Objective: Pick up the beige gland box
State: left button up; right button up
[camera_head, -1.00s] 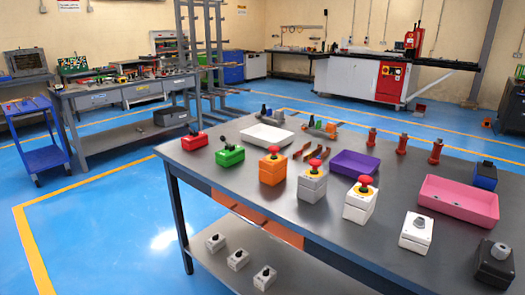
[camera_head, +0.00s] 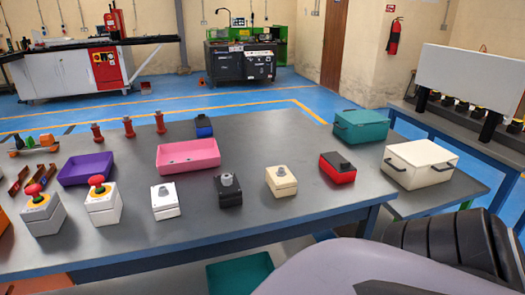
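The beige gland box (camera_head: 281,181) stands upright on the grey table (camera_head: 285,222), towards its right end. It is a small cream box with a grey round gland on top. A black box with a grey gland (camera_head: 228,189) stands to its left, and a red and black box (camera_head: 338,168) to its right, both apart from it. Neither of my grippers shows in the head view. A part of my own body fills the lower right corner.
A white box (camera_head: 165,200), a pink tray (camera_head: 188,154) and a purple tray (camera_head: 86,168) stand further left. A teal case (camera_head: 361,126) and a cream case with dark handles (camera_head: 421,164) stand on a surface at the right. Bare table lies in front of the beige box.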

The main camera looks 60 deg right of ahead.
aim_at(280, 179)
jog(key=k+z, duration=0.15)
jog(key=z, duration=1.65)
jog(key=i+l, duration=0.1)
jog(key=l, duration=0.25)
jog(key=i+l, duration=0.15)
jog(key=l, duration=0.2)
jog(key=i+l, duration=0.1)
jog(key=l, duration=0.25)
jog(key=i+l, duration=0.15)
jog(key=l, duration=0.2)
